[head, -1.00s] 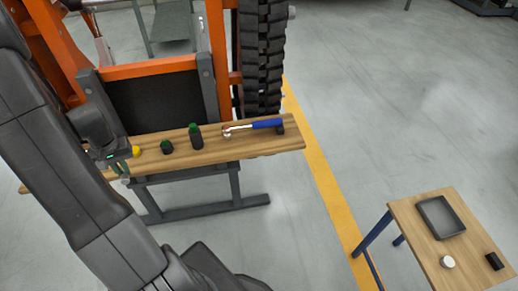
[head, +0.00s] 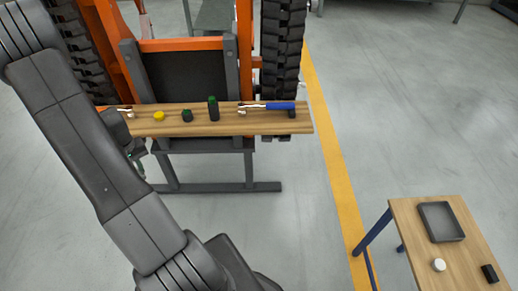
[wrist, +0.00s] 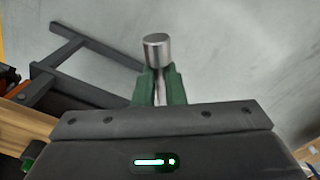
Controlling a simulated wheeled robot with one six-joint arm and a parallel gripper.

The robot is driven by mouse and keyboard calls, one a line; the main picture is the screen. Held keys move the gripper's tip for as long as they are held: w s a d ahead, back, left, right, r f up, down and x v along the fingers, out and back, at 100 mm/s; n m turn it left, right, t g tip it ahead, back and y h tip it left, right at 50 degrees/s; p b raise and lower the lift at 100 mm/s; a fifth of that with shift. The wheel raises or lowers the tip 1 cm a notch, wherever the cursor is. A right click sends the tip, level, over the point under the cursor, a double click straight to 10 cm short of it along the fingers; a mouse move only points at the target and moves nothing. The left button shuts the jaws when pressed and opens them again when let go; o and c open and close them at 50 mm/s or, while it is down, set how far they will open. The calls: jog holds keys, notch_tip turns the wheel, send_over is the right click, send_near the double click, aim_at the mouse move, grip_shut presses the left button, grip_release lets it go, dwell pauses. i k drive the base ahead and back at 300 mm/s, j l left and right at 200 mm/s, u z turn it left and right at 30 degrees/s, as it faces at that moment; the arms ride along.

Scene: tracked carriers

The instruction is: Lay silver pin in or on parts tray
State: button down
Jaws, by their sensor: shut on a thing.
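The silver pin (wrist: 157,50) shows in the wrist view, its round metal head standing out beyond the green fingertips. My gripper (wrist: 159,86) is shut on its shaft. In the head view my gripper (head: 137,160) is at the left, by the front edge of the wooden plank, mostly hidden by my arm; the pin cannot be made out there. The parts tray (head: 425,224) is a dark grey, shallow, empty tray on a small wooden table at the lower right, far from my gripper.
The plank (head: 225,127) bears a yellow piece (head: 159,116), a short dark green-topped piece (head: 187,116), a taller green-topped bottle (head: 213,108) and a blue-handled tool (head: 280,105). The small table (head: 412,238) also holds a white cylinder (head: 439,265) and a black block (head: 489,273). Open floor lies between.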

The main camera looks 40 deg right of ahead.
aim_at(438, 223)
jog(key=k+z, duration=0.2)
jog(key=z, duration=2.4)
jog(key=i+j+z, duration=0.15)
jog(key=i, duration=0.35)
jog(key=i+j+z, duration=0.15)
jog(key=i, duration=0.3)
jog(key=i+j+z, duration=0.2)
jog(key=i+j, duration=0.15)
jog(key=i, duration=0.1)
